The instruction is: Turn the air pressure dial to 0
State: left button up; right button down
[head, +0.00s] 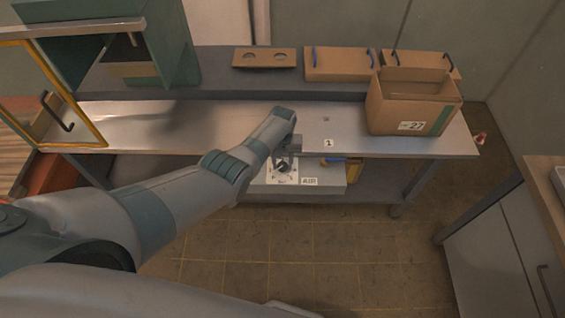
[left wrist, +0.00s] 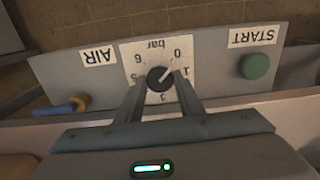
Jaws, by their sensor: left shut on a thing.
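The air pressure dial is a dark round knob (left wrist: 160,78) on a white scale plate (left wrist: 139,48), seen upside down in the left wrist view. Its pale pointer line is aimed between the 0 and the 1. My left gripper (left wrist: 160,84) is shut on the knob, one finger on each side. In the head view, the left gripper (head: 286,155) reaches down past the bench's front edge to the dial plate (head: 284,178), partly covering it. My right gripper is not in view.
An AIR label (left wrist: 98,56) and a green START button (left wrist: 255,66) flank the dial. A blue and yellow fitting (left wrist: 70,105) sits on the same panel. An open cardboard box (head: 410,110) stands on the metal bench (head: 220,120) above. The floor in front is clear.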

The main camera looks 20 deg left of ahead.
aim_at(282, 165)
pick_arm(q)
jog(key=o, duration=1)
jog(key=shift+o, duration=0.2)
jog(key=shift+r, duration=0.1)
jog(key=shift+r+p, duration=0.35)
jog(key=shift+r, duration=0.4)
notch_tip(282, 165, up, 4)
jog(key=shift+r+p, duration=0.1)
jog(key=shift+p, duration=0.25)
notch_tip(282, 165, up, 12)
jog(key=b, duration=0.1)
jog(key=shift+f+b, duration=0.2)
jog(key=shift+b, duration=0.2)
jog(key=shift+s+f, duration=0.1)
